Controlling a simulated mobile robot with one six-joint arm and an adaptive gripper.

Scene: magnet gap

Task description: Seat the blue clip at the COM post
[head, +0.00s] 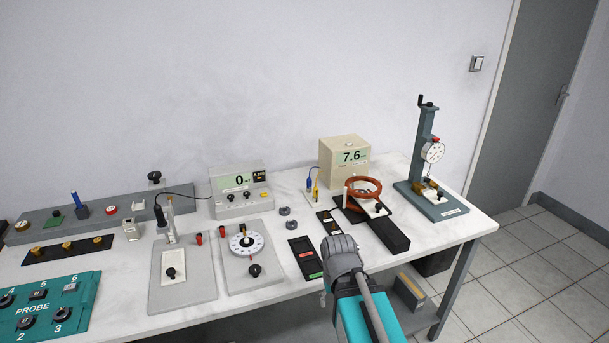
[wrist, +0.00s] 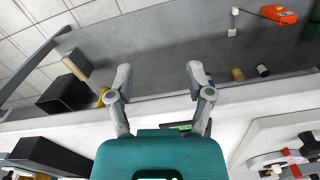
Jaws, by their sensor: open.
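A small blue clip (head: 309,184) on a blue lead stands by a small white plate (head: 313,199) at the left foot of the beige meter box (head: 344,157). A yellow-gold upright piece (head: 317,186) stands close beside it. The COM lettering is too small to read, so I cannot tell which post the clip touches. In the wrist view my gripper (wrist: 160,75) is open and empty, its two fingers wide apart past the bench's front edge.
A red-brown ring coil (head: 362,187) and a black block (head: 388,233) stand right of the clip. A dial gauge stand (head: 428,160) is at the right end. A grey dial unit (head: 249,255) stands left.

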